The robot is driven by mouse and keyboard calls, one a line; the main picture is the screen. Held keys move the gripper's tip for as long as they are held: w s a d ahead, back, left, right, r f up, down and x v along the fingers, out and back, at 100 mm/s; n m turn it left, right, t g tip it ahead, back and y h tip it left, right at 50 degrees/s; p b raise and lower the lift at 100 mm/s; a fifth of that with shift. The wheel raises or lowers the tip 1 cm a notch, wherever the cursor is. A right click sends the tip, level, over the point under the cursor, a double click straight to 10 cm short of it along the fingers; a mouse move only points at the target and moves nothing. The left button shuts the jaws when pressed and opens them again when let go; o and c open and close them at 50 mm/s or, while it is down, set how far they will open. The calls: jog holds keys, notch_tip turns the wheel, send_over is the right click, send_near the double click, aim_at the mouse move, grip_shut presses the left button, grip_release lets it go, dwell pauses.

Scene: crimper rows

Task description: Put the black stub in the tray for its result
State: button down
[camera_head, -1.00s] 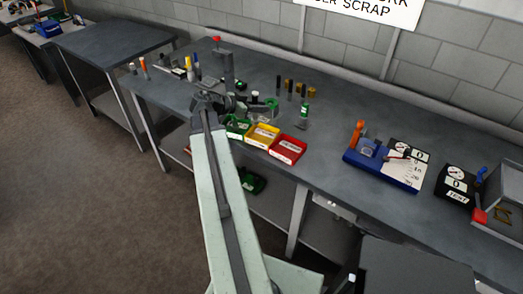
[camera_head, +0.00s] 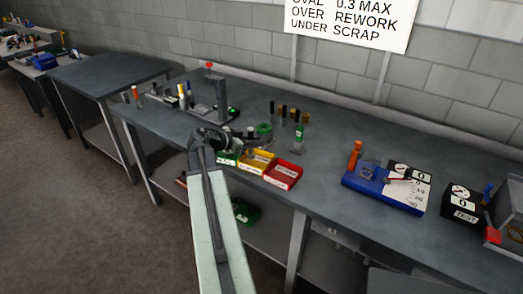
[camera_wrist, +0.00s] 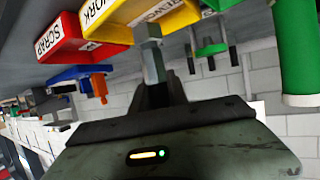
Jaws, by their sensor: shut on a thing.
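My gripper (camera_head: 238,142) is low over the back edge of the trays, around the green and yellow ones. A small dark piece with a pale top (camera_head: 251,131) shows at its tip, apparently the black stub. In the wrist view the jaws (camera_wrist: 152,65) are shut, seen nearly edge-on, and hide most of what they hold. The green tray (camera_head: 227,160), yellow tray (camera_head: 246,167) and red tray (camera_head: 270,181) stand in a row at the bench front. In the wrist view the yellow tray (camera_wrist: 178,22) reads REWORK and the red tray (camera_wrist: 70,50) reads SCRAP.
A grey stand with a red knob (camera_head: 209,66) is at left. A blue gauge (camera_head: 380,193) is at right. A wall sign (camera_head: 350,22) shows OVAL, REWORK and SCRAP lines.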

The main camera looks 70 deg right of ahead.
jog(key=f+b, duration=0.1)
jog(key=s+d+f+b, duration=0.1)
jog(key=d+f+b, duration=0.1)
jog(key=f+b, duration=0.1)
jog(key=shift+s+f, duration=0.1)
jog(key=shift+s, duration=0.25)
jog(key=shift+r, duration=0.25)
jog(key=shift+f, duration=0.2)
jog(key=c, duration=1.3)
grip_release()
jog(key=shift+r, duration=0.15)
